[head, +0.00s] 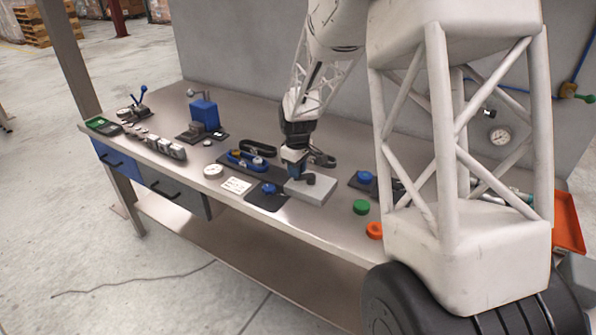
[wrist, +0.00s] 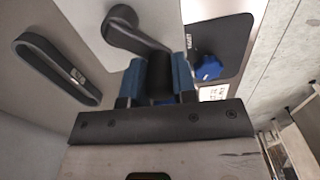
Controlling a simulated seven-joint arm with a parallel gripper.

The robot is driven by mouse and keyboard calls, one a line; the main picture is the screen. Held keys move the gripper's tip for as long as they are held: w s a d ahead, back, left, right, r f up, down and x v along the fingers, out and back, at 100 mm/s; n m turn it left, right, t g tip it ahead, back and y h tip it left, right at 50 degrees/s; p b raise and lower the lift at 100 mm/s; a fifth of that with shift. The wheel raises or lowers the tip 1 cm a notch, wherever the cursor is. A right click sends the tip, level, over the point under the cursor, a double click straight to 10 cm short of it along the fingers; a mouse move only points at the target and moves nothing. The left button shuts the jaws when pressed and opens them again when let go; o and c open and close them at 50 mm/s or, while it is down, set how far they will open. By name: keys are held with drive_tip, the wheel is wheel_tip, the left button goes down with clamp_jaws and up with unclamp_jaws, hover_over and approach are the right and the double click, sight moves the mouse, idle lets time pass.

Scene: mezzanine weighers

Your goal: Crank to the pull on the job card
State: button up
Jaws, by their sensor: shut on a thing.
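My gripper (head: 296,174) is over the light grey crank box (head: 309,190) near the middle of the bench. In the wrist view, my gripper's blue fingers (wrist: 160,78) are shut on the upright black knob (wrist: 160,77) of the crank. The dark crank arm (wrist: 138,37) runs from that knob to its round hub (wrist: 122,17); the hub also shows in the head view. A white card with dark print (head: 236,186), probably the job card, lies left of the box; its print is unreadable. Its corner shows in the wrist view (wrist: 213,92).
A dark plate with a blue knob (head: 268,189) lies just left of the box. Behind are a blue tray (head: 247,161) and a black strap loop (wrist: 57,70). A round white dial (head: 213,171) sits further left. Green (head: 361,207) and orange (head: 374,230) round pieces lie right.

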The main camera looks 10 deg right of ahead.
drive_tip(key=m, duration=0.1)
drive_tip(key=w+m, duration=0.1)
drive_tip(key=m, duration=0.2)
drive_tip(key=shift+w+d+m, duration=0.25)
drive_tip(key=shift+w+m, duration=0.05)
drive_tip(key=shift+w, duration=0.1)
drive_tip(key=m, duration=0.1)
drive_tip(key=w+d+m, duration=0.1)
drive_tip(key=m, duration=0.3)
drive_tip(key=shift+w+d, duration=0.2)
drive_tip(key=shift+w, duration=0.15)
drive_tip(key=m, duration=0.1)
drive_tip(key=d+m, duration=0.1)
drive_tip(key=m, duration=0.3)
drive_tip(key=shift+w+d, duration=0.35)
drive_tip(key=shift+d+m, duration=0.45)
drive_tip(key=shift+m, duration=0.65)
drive_tip(key=shift+d+m, duration=0.4)
drive_tip(key=shift+m, duration=0.7)
drive_tip(key=o, duration=0.9)
